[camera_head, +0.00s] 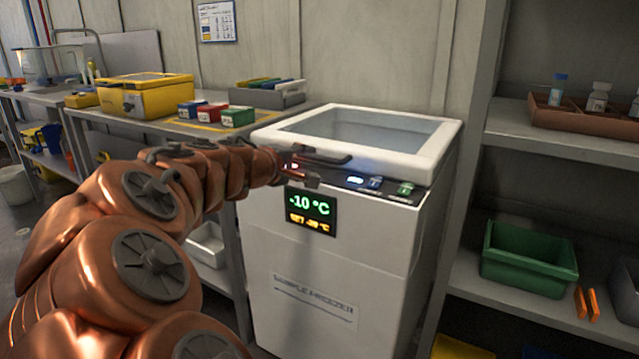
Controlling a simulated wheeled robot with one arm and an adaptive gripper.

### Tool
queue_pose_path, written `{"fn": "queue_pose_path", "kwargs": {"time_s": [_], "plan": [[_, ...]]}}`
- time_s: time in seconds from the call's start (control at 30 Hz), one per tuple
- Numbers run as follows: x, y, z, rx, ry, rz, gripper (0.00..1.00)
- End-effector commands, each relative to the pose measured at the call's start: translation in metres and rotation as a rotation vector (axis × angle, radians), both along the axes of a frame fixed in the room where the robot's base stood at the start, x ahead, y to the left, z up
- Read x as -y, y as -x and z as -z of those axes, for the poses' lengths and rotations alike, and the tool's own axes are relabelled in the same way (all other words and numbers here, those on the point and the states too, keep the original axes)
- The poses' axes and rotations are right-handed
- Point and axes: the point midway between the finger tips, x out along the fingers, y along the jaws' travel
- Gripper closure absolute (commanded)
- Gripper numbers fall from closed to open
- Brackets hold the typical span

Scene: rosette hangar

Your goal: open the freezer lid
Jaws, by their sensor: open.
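The white freezer (320,290) stands in the middle, with a display reading -10 °C on its front. Its lid (440,145) is down, a white frame around a glass pane. A dark handle (325,158) runs along the lid's front edge. My gripper (312,176) is at the front left of the freezer, close to the handle's left end. Its fingers are open and small in view. I cannot tell whether they touch the handle. My copper arm fills the lower left and hides part of the freezer's left side.
A workbench (285,118) on the left holds a yellow case (145,95), several small coloured boxes and a grey tray (270,97). Shelves on the right hold a brown rack of bottles (585,118) and a green bin (528,257). The space above the lid is clear.

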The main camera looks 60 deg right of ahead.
Motion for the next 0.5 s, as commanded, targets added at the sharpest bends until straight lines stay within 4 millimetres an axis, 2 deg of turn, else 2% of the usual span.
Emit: {"fn": "queue_pose_path", "kwargs": {"time_s": [0.03,0.37,0.5], "plan": [[0.005,-0.003,0.01,-0.015,0.018,-0.004,0.59],[0.018,-0.012,0.01,-0.046,0.061,-0.024,0.59],[0.032,-0.012,0.014,-0.045,0.059,-0.024,0.59]]}}
